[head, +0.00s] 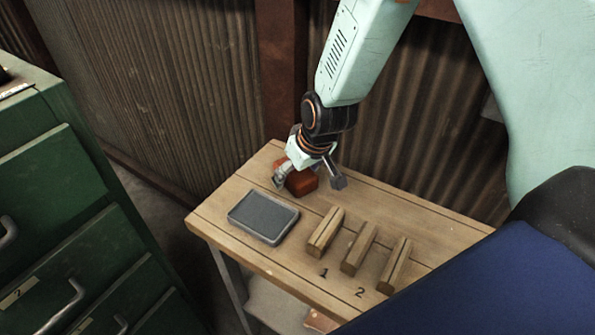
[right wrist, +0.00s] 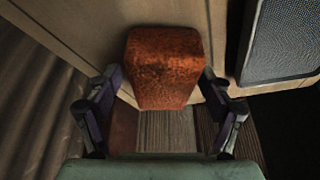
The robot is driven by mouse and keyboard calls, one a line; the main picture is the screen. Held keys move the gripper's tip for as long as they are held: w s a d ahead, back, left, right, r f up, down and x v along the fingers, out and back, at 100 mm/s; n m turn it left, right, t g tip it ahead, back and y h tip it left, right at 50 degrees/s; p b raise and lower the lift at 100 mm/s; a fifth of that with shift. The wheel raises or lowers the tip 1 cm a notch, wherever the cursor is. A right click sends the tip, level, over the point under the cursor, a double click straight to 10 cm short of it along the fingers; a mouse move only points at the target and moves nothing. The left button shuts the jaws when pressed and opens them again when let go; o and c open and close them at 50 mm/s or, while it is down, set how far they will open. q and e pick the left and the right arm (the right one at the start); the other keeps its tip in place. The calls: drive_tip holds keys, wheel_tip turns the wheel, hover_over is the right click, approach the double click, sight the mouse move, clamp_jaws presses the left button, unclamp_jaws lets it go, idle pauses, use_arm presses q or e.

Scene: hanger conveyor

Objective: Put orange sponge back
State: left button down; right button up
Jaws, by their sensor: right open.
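The orange sponge (head: 301,182) is a rust-orange block on the wooden table (head: 235,262), near its back edge. In the right wrist view the sponge (right wrist: 163,66) lies ahead of and partly between the two fingers. My right gripper (head: 310,184) is open above and around the sponge in the head view. Its fingers (right wrist: 158,97) stand apart on either side, with a visible gap at each side in the wrist view. I cannot tell how far above the table the fingertips are. My left gripper is not in view.
A grey tray with a dark mesh pad (head: 263,216) lies in front of the sponge. Three wooden blocks (head: 326,232) stand to its right, with numbers 1 and 2 marked on the table. Green drawer cabinets (head: 60,190) are at left. A corrugated wall (head: 190,90) stands close behind.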

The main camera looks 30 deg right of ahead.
drive_tip(key=shift+w+a+r, duration=0.1)
drive_tip(key=shift+a, duration=0.05)
drive_tip(key=shift+r+p, duration=0.25)
drive_tip(key=shift+p, duration=0.15)
drive_tip(key=p+v, duration=1)
drive_tip(key=v, duration=0.1)
drive_tip(key=shift+s+r, duration=0.2)
drive_tip(key=shift+r, duration=0.15)
drive_tip(key=shift+f, duration=0.15)
drive_tip(key=b+x, duration=1)
drive_tip(key=x, duration=0.1)
drive_tip(key=shift+f, duration=0.2)
drive_tip(key=shift+w, duration=0.1)
drive_tip(key=shift+r, duration=0.1)
